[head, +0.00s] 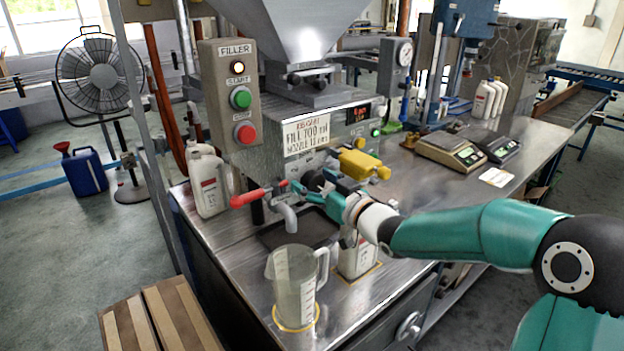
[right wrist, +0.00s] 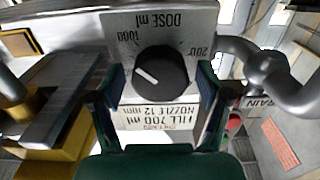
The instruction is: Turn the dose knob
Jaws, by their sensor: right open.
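The black round dose knob (right wrist: 160,72) with a white pointer line sits on the grey filler panel in the right wrist view. The plate reads DOSE ml upside down, with 1000 at upper left and 200 at upper right; the pointer line points left. My right gripper (right wrist: 161,88) is open, with one finger on each side of the knob. Contact cannot be told. In the head view my right gripper (head: 318,192) is at the machine's front, and the knob is largely hidden there. My left gripper is not in view.
A red-handled valve (head: 258,194) and spout are left of my gripper. A clear jug (head: 294,284) and a white bottle (head: 357,258) stand below. A yellow part (head: 362,165) is close on the right. Scales (head: 450,150) stand further right on the bench.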

